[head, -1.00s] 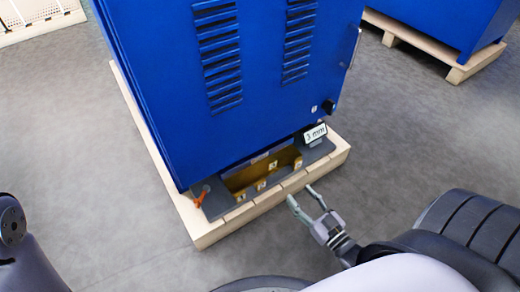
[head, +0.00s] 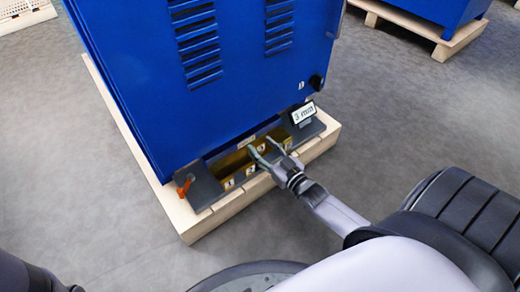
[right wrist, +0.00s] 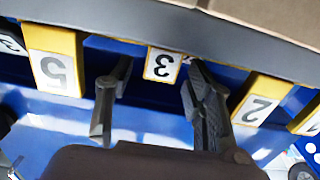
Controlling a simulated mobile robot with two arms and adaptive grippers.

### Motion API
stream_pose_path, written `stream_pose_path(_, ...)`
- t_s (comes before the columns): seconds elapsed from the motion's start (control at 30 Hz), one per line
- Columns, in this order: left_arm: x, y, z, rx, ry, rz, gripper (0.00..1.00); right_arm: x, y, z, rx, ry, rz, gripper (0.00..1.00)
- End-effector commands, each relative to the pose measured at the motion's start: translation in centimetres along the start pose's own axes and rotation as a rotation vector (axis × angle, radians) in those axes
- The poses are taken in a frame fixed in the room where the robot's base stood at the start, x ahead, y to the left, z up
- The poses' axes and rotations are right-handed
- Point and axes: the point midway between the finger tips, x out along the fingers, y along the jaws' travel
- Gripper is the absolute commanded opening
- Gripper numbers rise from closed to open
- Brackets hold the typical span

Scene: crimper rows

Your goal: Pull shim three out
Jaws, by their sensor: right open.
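Shim three shows as a white label marked 3 on yellow in the right wrist view (right wrist: 163,65). It sits in the row under the blue cabinet and looks smaller than the labels beside it. My right gripper (head: 262,148) is open at the shim slot in the head view. In the right wrist view its two dark fingers (right wrist: 157,72) stand on either side of label 3, with a visible gap on each side. My left gripper is out of view.
The blue cabinet (head: 210,100) stands on a pale wooden pallet (head: 192,226). A small display reading 3 mm (head: 304,113) is at the slot's right end, an orange lever (head: 184,187) at its left. Another pallet (head: 430,32) stands back right. Grey floor is clear around.

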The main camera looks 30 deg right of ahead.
Motion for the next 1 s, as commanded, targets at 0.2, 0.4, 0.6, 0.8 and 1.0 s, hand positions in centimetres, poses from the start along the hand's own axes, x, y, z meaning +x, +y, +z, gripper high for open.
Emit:
stream_pose_path(0.2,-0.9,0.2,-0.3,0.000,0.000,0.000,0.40,1.7,0.0,0.1,0.000,-0.001,0.000,0.48)
stream_pose_path(0.4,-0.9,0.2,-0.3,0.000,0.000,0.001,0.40,1.8,0.0,-0.1,0.000,-0.001,0.000,0.48)
stream_pose_path(0.6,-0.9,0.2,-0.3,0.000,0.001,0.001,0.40,1.8,0.0,0.0,0.000,-0.001,0.000,0.40)
stream_pose_path(0.8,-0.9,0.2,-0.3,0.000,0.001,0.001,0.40,1.8,0.0,0.0,0.000,-0.001,0.000,0.27)
stream_pose_path(1.0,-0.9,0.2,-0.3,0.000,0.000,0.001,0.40,1.8,0.0,0.0,0.000,-0.001,0.000,0.14)
